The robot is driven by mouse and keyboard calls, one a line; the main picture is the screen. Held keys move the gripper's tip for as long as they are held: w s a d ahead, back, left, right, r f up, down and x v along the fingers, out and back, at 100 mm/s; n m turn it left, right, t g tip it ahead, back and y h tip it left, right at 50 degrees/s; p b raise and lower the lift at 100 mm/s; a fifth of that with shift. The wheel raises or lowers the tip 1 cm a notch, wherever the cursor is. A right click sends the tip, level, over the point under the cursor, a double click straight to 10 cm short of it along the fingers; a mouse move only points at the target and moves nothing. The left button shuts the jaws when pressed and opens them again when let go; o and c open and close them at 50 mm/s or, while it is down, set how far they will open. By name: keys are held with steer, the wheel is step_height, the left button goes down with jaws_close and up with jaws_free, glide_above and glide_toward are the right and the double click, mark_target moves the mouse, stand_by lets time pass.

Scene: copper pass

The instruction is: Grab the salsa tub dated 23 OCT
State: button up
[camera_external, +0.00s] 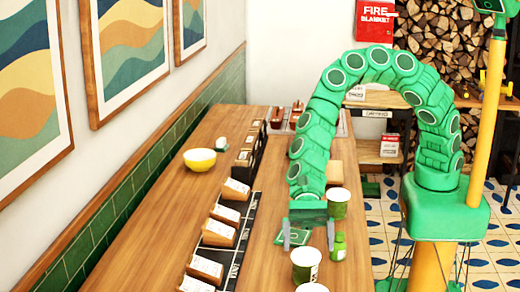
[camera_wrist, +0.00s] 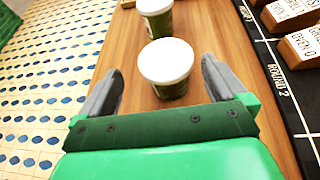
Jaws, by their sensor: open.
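Several white-lidded green tubs stand on the wooden counter; no date is readable on any. One tub (camera_external: 306,264) is just on the near side of my gripper (camera_external: 308,236). In the wrist view a tub (camera_wrist: 166,72) stands upright ahead, between the lines of my open fingers (camera_wrist: 161,70), and nothing is held. A second tub (camera_wrist: 155,18) stands beyond it; a tub (camera_external: 312,288) is cut off at the bottom edge of the external view. Another tub (camera_external: 338,203) stands on the far side of my gripper, near the counter's right edge.
A small green bottle (camera_external: 339,247) stands right of my gripper. A black strip (camera_external: 245,222) with several labelled wooden blocks (camera_external: 236,190) runs along the counter. A yellow bowl (camera_external: 200,159) is at the left. The wood between strip and wall is mostly clear.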

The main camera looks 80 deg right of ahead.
mark_target(306, 251)
steer(key=shift+w+x, duration=0.2)
steer(key=shift+x, duration=1.05)
steer(key=shift+w+x, duration=0.15)
steer(key=shift+x, duration=1.1)
steer(key=shift+f, duration=0.1)
steer(key=c, duration=1.1)
